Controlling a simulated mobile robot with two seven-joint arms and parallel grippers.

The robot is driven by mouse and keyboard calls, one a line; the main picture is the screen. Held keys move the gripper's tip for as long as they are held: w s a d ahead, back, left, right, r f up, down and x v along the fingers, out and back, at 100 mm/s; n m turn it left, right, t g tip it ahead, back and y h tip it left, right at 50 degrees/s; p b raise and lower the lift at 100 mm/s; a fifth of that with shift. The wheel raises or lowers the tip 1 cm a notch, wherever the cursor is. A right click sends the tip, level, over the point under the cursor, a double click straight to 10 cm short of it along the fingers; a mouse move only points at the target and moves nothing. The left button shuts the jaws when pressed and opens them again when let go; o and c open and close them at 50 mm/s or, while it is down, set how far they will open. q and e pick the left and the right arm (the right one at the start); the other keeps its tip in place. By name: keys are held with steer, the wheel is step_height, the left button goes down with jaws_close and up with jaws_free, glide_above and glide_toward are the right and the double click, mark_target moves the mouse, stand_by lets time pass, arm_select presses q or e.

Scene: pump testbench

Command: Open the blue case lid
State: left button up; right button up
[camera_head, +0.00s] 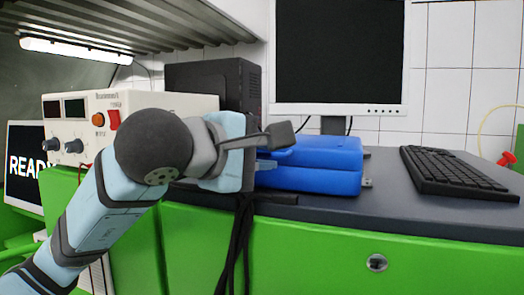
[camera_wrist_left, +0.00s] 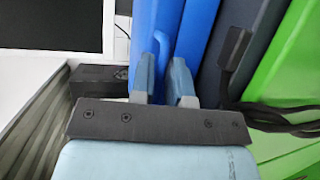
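The blue case (camera_head: 312,180) lies flat on the dark bench top, with its blue lid (camera_head: 325,153) down and a seam between the two halves. My left gripper (camera_head: 264,154) is at the case's left end, and its own parts partly hide that end. In the left wrist view the two light-blue fingers (camera_wrist_left: 164,75) stand apart against the case (camera_wrist_left: 190,35), with a blue curved piece like a handle (camera_wrist_left: 163,46) at or between their tips. I cannot tell whether they touch it. My right gripper is out of view.
A monitor (camera_head: 340,55) stands behind the case and a black keyboard (camera_head: 455,172) lies to its right. A white instrument box (camera_head: 75,133) and a dark computer case (camera_head: 215,84) stand at the left. Black cables (camera_head: 237,245) hang below the gripper over the green cabinet front (camera_head: 300,250).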

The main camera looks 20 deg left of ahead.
arm_select(q)
jaws_close()
steer(key=shift+r, duration=0.1)
